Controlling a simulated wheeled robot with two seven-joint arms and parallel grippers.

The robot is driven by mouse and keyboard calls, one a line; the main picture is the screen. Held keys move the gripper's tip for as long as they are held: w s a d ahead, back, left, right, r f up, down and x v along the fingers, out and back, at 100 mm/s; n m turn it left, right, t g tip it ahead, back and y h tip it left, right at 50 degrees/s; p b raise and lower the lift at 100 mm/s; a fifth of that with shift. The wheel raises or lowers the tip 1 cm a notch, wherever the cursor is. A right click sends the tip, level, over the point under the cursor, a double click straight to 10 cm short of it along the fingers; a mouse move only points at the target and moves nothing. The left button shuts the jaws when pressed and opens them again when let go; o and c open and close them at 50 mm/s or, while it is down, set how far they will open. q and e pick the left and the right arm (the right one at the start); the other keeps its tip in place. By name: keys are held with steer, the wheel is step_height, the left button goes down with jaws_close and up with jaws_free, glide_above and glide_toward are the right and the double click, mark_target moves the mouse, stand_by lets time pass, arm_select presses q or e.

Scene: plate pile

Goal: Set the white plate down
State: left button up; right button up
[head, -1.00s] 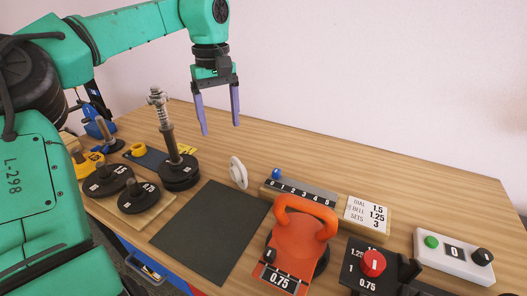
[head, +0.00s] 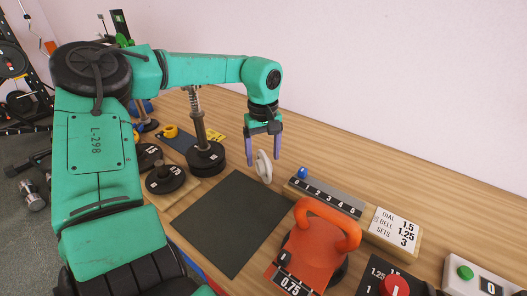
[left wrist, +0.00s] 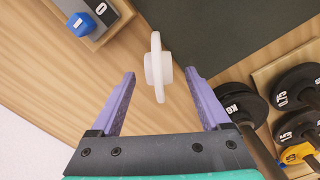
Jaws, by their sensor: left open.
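The small white plate (head: 264,168) stands on its edge on the wooden table, just beyond the dark mat (head: 232,222). In the left wrist view the plate (left wrist: 156,60) is seen edge-on, with a round hub on one face. My left gripper (head: 263,160) is open, pointing down, with its purple fingers around the plate's position in the head view. In the left wrist view the open fingers (left wrist: 160,77) lie to either side of the plate, with gaps on both sides. My right gripper is not in view.
A post with black plates (head: 206,158) stands left of the mat. A numbered rail with a blue knob (head: 303,173), an orange kettlebell (head: 317,240) and a sign (head: 394,228) stand to the right. The mat is bare.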

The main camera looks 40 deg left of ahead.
arm_select(q)
steer(key=shift+w+f, duration=0.1)
steer(key=shift+f, duration=0.05)
jaws_close()
stand_by(1.3)
